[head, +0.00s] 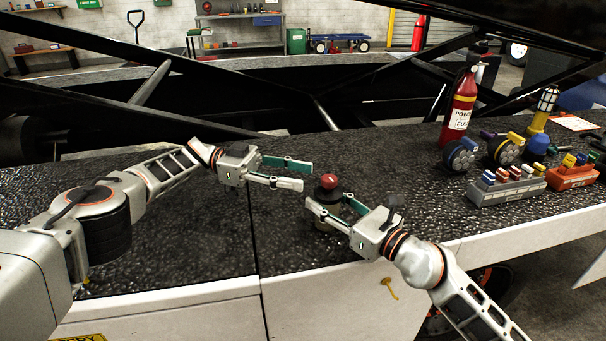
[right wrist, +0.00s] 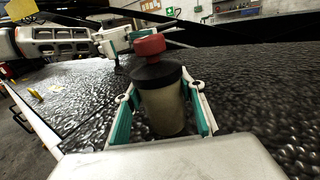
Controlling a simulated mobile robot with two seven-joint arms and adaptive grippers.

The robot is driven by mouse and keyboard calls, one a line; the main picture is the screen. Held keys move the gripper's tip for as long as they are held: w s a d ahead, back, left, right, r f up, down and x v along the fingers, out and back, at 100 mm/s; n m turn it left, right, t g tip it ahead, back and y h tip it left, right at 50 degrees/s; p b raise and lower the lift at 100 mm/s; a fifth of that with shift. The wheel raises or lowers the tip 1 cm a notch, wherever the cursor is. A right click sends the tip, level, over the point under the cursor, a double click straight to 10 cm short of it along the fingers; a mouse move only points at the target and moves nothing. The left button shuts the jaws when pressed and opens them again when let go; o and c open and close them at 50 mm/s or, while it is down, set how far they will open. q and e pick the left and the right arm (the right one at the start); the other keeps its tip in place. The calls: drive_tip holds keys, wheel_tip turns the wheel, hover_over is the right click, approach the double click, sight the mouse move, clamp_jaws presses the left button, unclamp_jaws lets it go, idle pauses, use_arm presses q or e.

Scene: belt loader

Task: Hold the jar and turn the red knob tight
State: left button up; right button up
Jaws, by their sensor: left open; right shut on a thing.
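The jar (right wrist: 165,108) stands upright on the black textured surface, with a pale body and a black lid. The red knob (head: 328,181) sits on top of the lid; it also shows in the right wrist view (right wrist: 149,46). My right gripper (head: 329,208) is shut on the jar's body, with one finger on each side in the right wrist view. My left gripper (head: 306,175) is open and empty, just left of the knob at about its height. In the right wrist view the left gripper is partly hidden behind the knob.
A red fire extinguisher (head: 461,104) stands at the right. Near it are a grey holder (head: 507,190) and an orange holder (head: 573,177) with coloured pieces, and several round tools. Dark beams cross behind the surface. The surface left of the jar is clear.

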use_arm(q)
drive_tip(key=s+d+r+m+g+y, duration=0.3)
drive_tip(key=s+r+m, duration=0.1)
drive_tip(key=m+t+y, duration=1.1)
drive_tip(key=m+y, duration=0.2)
drive_tip(key=m, duration=0.2)
approach(329, 178)
drive_tip(key=x, duration=0.8)
drive_tip(key=shift+w+d+f, duration=0.1)
drive_tip(key=shift+w+f, duration=0.05)
drive_tip(key=shift+f, duration=0.1)
drive_tip(key=c, duration=1.1)
